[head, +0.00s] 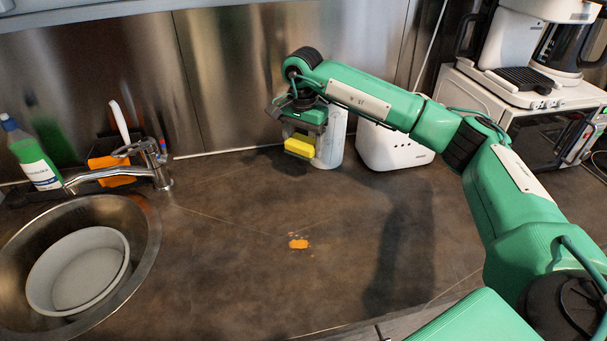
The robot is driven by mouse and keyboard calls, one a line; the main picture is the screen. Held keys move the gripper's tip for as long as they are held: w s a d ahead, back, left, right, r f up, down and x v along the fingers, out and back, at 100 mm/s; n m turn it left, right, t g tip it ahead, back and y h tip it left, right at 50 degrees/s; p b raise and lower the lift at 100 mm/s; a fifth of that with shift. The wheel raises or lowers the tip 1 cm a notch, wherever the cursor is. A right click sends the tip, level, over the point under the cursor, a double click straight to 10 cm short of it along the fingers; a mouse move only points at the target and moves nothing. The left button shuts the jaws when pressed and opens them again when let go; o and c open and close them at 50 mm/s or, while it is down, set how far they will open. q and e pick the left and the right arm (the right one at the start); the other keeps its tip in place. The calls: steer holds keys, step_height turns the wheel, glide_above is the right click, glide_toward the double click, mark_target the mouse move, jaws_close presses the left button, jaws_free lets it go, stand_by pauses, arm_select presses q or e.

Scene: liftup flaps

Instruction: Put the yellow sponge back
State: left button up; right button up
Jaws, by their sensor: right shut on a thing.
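The yellow sponge (299,147) is held above the dark counter, near the back wall. My right gripper (302,135) is shut on it, at the end of the green arm that comes in from the right. The fingertips are small and partly hidden by the wrist. My left gripper is not in view.
A sink (146,225) with a grey bowl (45,285) is at left. Behind it are a faucet (155,160), a green bottle (38,165) and an orange item (108,165). An orange spill (298,244) marks the otherwise clear counter (230,280). A white toaster (393,147) and microwave (530,130) stand right.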

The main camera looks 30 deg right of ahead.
mark_target(303, 185)
step_height(303, 185, down, 11)
steer(key=shift+f+p, duration=0.1)
steer(key=shift+p, duration=0.7)
steer(key=shift+f, duration=0.1)
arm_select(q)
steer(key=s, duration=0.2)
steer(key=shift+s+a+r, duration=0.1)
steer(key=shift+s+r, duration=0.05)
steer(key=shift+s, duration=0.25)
arm_select(e)
steer(key=shift+f, duration=0.1)
steer(key=o, duration=0.9)
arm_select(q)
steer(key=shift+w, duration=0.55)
arm_select(e)
steer(key=shift+o, duration=0.2)
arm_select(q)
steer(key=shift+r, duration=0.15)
